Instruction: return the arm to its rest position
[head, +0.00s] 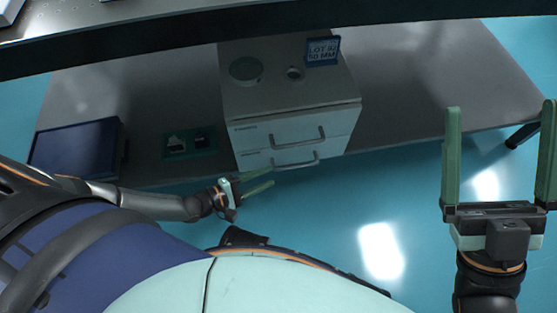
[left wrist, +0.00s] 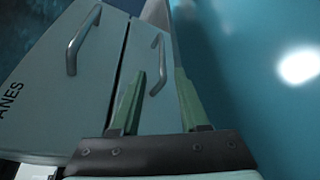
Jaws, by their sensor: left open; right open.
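My left gripper (head: 258,183) is in front of the white drawer cabinet (head: 290,97), just below and left of its lower handle in the head view. Its two green fingers are apart with nothing between them. In the left wrist view the left gripper (left wrist: 160,100) shows open, with the cabinet's drawer fronts and handles (left wrist: 158,65) close by. I cannot tell whether a finger touches the cabinet. My right gripper (head: 500,155) is raised at the right, with its fingers wide apart and empty.
The cabinet stands on a low grey shelf (head: 420,75) and carries a round green disc (head: 246,69), a small ring (head: 295,73) and a blue lot sign (head: 322,51). A dark blue box (head: 75,148) and green tray (head: 190,143) sit left. An upper table edge (head: 200,35) overhangs. Floor is clear.

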